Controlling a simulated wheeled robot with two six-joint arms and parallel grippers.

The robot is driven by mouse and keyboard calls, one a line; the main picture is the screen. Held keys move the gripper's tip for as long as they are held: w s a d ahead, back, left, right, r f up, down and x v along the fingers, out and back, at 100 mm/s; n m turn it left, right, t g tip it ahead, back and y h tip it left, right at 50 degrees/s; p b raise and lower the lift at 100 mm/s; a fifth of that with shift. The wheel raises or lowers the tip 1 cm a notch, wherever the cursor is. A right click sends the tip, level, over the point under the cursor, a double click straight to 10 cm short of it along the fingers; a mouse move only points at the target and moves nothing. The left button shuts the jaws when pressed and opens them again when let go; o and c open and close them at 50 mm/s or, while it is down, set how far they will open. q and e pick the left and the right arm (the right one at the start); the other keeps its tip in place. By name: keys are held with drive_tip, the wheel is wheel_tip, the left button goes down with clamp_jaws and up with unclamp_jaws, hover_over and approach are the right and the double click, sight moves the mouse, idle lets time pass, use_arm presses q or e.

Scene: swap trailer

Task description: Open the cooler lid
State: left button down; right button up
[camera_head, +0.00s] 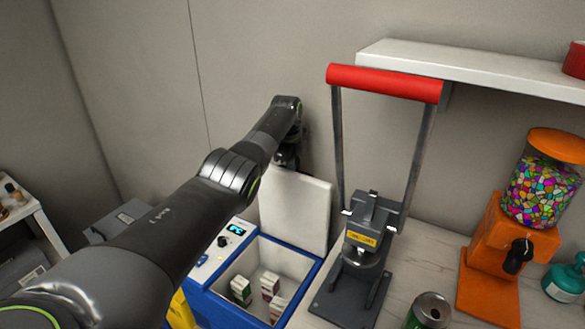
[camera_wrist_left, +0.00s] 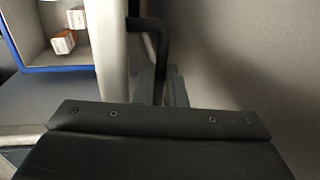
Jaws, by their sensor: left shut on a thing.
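The blue cooler (camera_head: 315,270) stands with its white lid (camera_head: 300,210) raised nearly upright at its back, near the wall. Its inside is in view, with several small boxes (camera_head: 268,285) in it. My left arm reaches over the cooler, and my left gripper (camera_head: 290,160) is at the top of the lid, partly hidden by the wrist. In the left wrist view, the gripper (camera_wrist_left: 163,82) is shut on a black lid handle (camera_wrist_left: 155,35), beside the pale lid edge (camera_wrist_left: 110,50). My right gripper does not show.
A dark press with a red handle (camera_head: 384,82) stands right of the cooler on a worktop (camera_head: 395,280). A can (camera_head: 430,310), an orange gumball dispenser (camera_head: 505,255) and a teal bottle (camera_head: 565,280) are farther right. A white shelf (camera_head: 470,68) juts from the wall above.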

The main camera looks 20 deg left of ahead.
use_arm(q)
drive_tip(key=shift+s+d+f, duration=0.15)
drive_tip(key=shift+s+f, duration=0.1)
drive_tip(key=shift+f, duration=0.4)
drive_tip(key=c, duration=1.6)
unclamp_jaws()
drive_tip(key=shift+w, duration=0.15)
drive_tip(key=shift+c, duration=0.2)
drive_tip(key=shift+o, duration=0.8)
drive_tip(key=shift+w, duration=0.2)
drive_tip(key=shift+s+r, duration=0.1)
drive_tip(key=shift+r, duration=0.5)
drive_tip(key=b+v, duration=0.1)
drive_tip(key=v, duration=1.5)
drive_tip(key=shift+r, duration=0.3)
